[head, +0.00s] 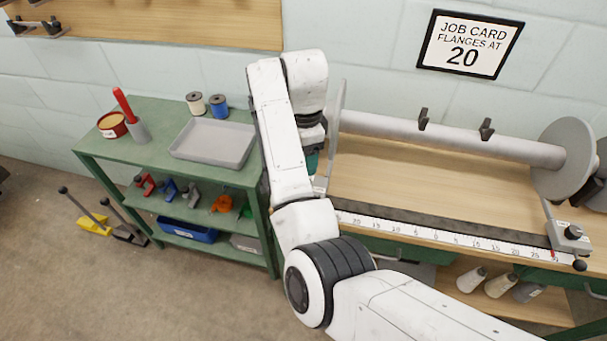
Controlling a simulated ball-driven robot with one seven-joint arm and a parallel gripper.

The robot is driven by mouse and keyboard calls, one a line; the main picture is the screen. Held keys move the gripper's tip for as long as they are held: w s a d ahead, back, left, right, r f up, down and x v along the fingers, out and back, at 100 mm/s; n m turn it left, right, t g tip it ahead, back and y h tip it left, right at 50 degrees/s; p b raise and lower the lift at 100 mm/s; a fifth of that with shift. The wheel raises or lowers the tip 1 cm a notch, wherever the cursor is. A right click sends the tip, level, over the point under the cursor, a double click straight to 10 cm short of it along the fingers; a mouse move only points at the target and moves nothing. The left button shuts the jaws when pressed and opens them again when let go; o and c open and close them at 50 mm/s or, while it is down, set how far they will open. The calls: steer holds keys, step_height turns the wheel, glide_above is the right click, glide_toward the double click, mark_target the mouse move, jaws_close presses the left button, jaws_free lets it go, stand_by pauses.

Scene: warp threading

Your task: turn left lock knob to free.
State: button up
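The left lock knob cannot be made out; my arm covers that area. The left flange (339,120) is a grey disc on the left end of the roller (450,138), partly behind my arm. A small piece of a light grey block (319,187) shows at its foot. My gripper (312,158) points down beside the left flange, mostly hidden by my arm links; its fingers cannot be seen. The right flange (562,160) stands at the far end of the roller, with a grey lock block (567,234) and a black ball knob (579,265) below it.
A numbered scale (450,237) runs along the wooden bench's (430,185) front. A job card (470,44) on the wall reads "flanges at 20". A green shelf unit (100,145) with a grey tray (213,142) stands at the left. Pale bottles (500,284) sit below the bench.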

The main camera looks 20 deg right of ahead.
step_height(320, 180, down, 8)
steer(key=shift+r, duration=0.2)
steer(key=c, duration=1)
